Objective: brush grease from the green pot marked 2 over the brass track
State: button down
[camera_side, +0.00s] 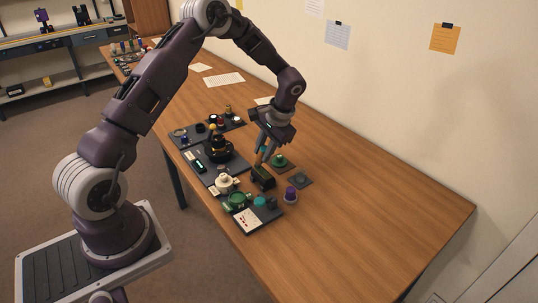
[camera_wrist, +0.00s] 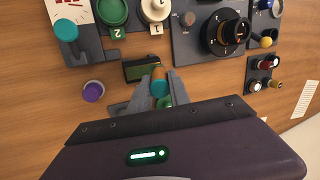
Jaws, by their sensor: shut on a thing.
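The green pot marked 2 (camera_wrist: 112,12) stands on a dark tray beside the white pot marked 1 (camera_wrist: 155,9); in the side view the green pot (camera_side: 238,199) is at the near end. I cannot clearly make out the brass track. My gripper (camera_side: 265,152) is shut on an orange and teal handle, seemingly the brush (camera_wrist: 159,82), roughly upright next to a dark green block (camera_wrist: 142,70). The brush's lower end is hidden.
A green knob (camera_side: 280,160) sits behind my gripper. The table's right part is clear.

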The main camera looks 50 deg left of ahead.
jog(key=shift+a, duration=0.4)
jog(key=shift+d, duration=3.55)
notch_tip(320, 180, up, 8)
